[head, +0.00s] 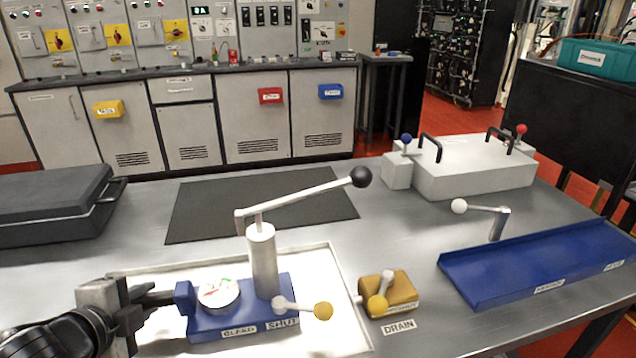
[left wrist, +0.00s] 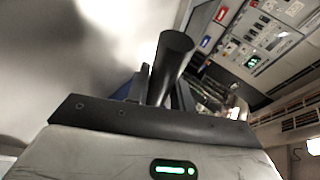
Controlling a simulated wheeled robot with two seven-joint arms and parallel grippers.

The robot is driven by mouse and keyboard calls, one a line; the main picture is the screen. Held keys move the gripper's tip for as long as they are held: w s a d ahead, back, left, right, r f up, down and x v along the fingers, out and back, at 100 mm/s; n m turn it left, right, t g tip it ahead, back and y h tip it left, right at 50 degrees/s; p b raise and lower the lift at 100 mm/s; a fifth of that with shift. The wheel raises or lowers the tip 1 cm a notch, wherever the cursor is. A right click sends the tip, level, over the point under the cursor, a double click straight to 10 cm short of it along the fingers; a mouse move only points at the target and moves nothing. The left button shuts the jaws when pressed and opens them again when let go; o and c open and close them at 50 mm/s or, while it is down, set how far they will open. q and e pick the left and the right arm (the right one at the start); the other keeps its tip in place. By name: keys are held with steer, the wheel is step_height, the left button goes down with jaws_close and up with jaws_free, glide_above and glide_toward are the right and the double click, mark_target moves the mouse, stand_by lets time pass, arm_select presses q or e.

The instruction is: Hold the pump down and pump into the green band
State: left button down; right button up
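The hand pump has a blue base (head: 245,319) with a grey upright cylinder (head: 262,262). Its long lever (head: 305,195) slants up to the right and ends in a black knob (head: 361,177). A round gauge (head: 219,294) with green and red marks sits on the base; its needle is too small to read. My left gripper (head: 165,297) is at the base's left end. In the left wrist view its fingers close around a dark round grip (left wrist: 172,65). My right gripper is not in view.
A brass drain block (head: 390,294) stands right of the pump. A blue tray (head: 540,262) and a grey box with handles (head: 460,168) are farther right. A dark case (head: 50,205) is at left. A dark mat (head: 215,205) lies clear behind the pump.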

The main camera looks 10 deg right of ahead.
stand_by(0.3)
arm_select(q)
steer(key=shift+w+d+r, duration=0.1)
steer(key=shift+r, duration=0.25)
steer(key=shift+f, duration=0.1)
steer(key=shift+f, duration=0.2)
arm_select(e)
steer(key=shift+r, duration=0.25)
arm_select(q)
steer(key=shift+f, duration=0.25)
stand_by(0.6)
